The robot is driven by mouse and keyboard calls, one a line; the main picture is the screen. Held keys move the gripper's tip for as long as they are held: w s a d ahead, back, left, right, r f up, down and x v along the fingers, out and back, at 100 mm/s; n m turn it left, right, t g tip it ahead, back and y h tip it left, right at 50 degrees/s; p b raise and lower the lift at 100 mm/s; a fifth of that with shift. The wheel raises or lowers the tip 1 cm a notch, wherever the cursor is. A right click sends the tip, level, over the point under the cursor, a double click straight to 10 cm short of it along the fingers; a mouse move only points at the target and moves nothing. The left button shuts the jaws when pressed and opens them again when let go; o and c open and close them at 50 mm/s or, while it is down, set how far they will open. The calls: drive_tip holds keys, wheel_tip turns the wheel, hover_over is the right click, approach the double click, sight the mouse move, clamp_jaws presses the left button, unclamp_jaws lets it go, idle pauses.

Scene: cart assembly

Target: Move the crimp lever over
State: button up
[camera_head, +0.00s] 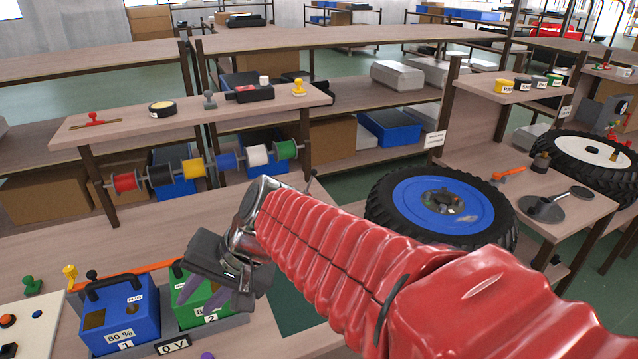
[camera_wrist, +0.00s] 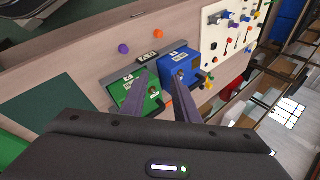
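My gripper (camera_head: 216,292) hangs over the green box (camera_head: 193,314) marked 2, its two purple-grey fingers apart and empty. In the wrist view the open fingers of my gripper (camera_wrist: 161,76) point at the gap between the green box (camera_wrist: 128,93) and the blue box (camera_wrist: 172,62). A long orange bar (camera_head: 148,268) runs behind the boxes. At the right bench, an orange-handled tool (camera_head: 508,173) and a black-knobbed lever on a round base (camera_head: 545,209) stand far from my gripper. I cannot tell for sure which is the crimp lever.
The blue box (camera_head: 121,312) marked 1 has a black carry handle and stands left of my gripper. A shelf with wire spools (camera_head: 192,168) stands behind. A blue-hubbed wheel (camera_head: 420,208) lies at right. A white board (camera_head: 28,326) is at the left edge.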

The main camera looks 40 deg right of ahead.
drive_tip(key=w+d+r+m+t+y, duration=0.2)
drive_tip(key=w+d+m+t, duration=0.3)
drive_tip(key=w+m, duration=0.55)
drive_tip(key=m+t+h, duration=0.5)
drive_tip(key=m+h, duration=0.6)
drive_tip(key=m, duration=1)
approach(315, 174)
drive_tip(key=shift+w+f, duration=0.2)
drive_tip(key=shift+w, duration=0.2)
drive_tip(key=shift+x, duration=4)
drive_tip(key=shift+s+d, duration=0.1)
drive_tip(key=c, duration=0.6)
